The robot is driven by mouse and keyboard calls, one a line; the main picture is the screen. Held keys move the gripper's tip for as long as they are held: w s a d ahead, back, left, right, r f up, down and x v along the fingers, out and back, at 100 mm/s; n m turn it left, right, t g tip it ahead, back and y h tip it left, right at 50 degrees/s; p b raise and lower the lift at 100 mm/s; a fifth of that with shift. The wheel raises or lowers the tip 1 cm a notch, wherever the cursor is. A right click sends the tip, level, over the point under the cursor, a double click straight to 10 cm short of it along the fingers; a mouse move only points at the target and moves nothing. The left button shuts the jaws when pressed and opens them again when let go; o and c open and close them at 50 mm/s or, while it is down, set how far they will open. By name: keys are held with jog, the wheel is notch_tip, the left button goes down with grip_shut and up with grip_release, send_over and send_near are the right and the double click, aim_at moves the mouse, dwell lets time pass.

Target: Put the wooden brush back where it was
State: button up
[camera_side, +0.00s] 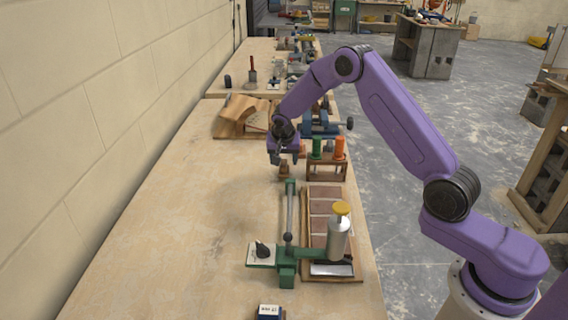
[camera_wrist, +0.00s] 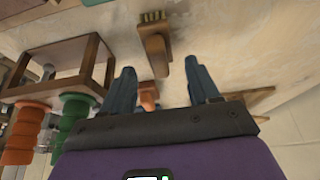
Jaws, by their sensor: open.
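The wooden brush (camera_wrist: 154,50) shows in the wrist view as a brown block handle with pale bristles at its far end. It lies on the wooden bench top just beyond and between my fingers. My gripper (camera_wrist: 160,68) is open and I see nothing held between its fingers. In the side view my gripper (camera_side: 284,154) points down low over the bench. A small brown shape (camera_side: 284,170) under it seems to be the brush, partly hidden by the fingers. I cannot tell whether the fingers touch it.
A wooden rack (camera_side: 325,167) with green and orange cylinders (camera_side: 340,147) stands close on the right. A green clamp device (camera_side: 288,256) and a brick panel (camera_side: 321,203) lie nearer the camera. A curved wooden piece (camera_side: 238,117) lies behind. The bench's left side is clear.

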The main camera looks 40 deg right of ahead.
jog(key=v, duration=0.8)
jog(key=shift+a+r, duration=0.2)
jog(key=shift+r, duration=0.1)
jog(key=shift+s, duration=0.1)
jog(key=s+a+r+n+g+y, duration=0.15)
jog(key=s+a+n, duration=0.25)
jog(key=s+a, duration=0.7)
jog(key=s+a+r+n+g+y, duration=0.1)
jog(key=s+a+r+n, duration=0.1)
jog(key=s+a, duration=0.45)
jog(key=s+a+r+n+g, duration=0.15)
jog(key=s+a, duration=0.25)
jog(key=s, duration=0.5)
jog(key=s+d+r+n, duration=0.15)
jog(key=s+n, duration=0.35)
jog(key=s, duration=0.5)
jog(key=s+d+n+t+y, duration=0.1)
jog(key=s+d+n, duration=0.6)
jog(key=d+n, duration=0.2)
jog(key=d, duration=0.2)
jog(key=shift+s+d, duration=0.3)
jog(key=shift+f, duration=0.1)
